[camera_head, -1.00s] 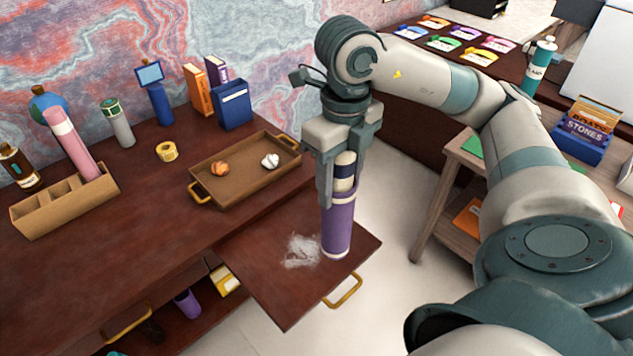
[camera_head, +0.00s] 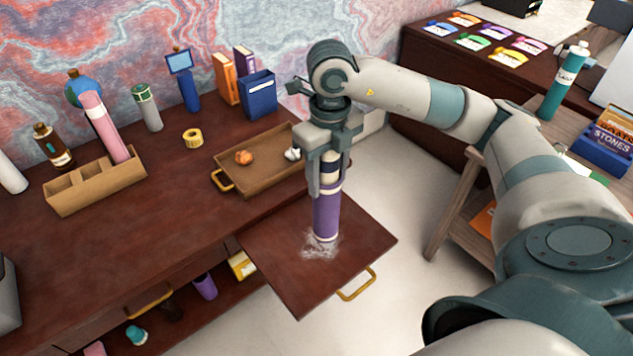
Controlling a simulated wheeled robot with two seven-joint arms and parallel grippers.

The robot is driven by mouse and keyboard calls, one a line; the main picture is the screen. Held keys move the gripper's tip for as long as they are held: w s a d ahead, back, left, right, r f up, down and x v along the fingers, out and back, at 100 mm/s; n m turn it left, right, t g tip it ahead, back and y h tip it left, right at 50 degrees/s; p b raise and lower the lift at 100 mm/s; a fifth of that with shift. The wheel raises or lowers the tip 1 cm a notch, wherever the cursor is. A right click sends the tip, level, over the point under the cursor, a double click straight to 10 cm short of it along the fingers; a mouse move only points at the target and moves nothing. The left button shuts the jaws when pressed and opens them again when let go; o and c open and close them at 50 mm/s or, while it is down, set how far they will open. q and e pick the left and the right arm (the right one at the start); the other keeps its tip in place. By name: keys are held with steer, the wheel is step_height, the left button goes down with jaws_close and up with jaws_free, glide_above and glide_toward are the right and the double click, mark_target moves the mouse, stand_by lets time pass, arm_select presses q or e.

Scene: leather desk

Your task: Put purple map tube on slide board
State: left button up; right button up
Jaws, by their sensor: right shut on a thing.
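The purple map tube (camera_head: 326,215) is upright, with pale bands and a dark band near its top. My right gripper (camera_head: 328,186) is shut on its upper part from above. The slide board (camera_head: 290,280) is the dark red-brown board pulled out from the desk's front, with a brass handle (camera_head: 357,284) on its outer edge. The tube's lower end is over the middle of the board, at a whitish smudge (camera_head: 318,247). I cannot tell whether it touches the board. My left gripper is not in view.
A brown tray (camera_head: 228,166) with an orange and a white crumpled ball stands on the desk behind the board. A wooden holder (camera_head: 95,190) with a pink tube (camera_head: 105,128) is at left. A purple cup-like item (camera_head: 204,286) sits on the shelf below. The board's front half is clear.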

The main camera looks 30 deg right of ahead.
steer(key=w+f, duration=0.2)
steer(key=w, duration=0.1)
steer(key=shift+w+a+p, duration=0.15)
steer(key=shift+a+p, duration=0.05)
steer(key=shift+p, duration=0.15)
step_height(320, 180, down, 4)
steer(key=shift+p, duration=0.9)
steer(key=shift+f, duration=0.1)
steer(key=o, duration=1.4)
steer(key=shift+c, duration=0.2)
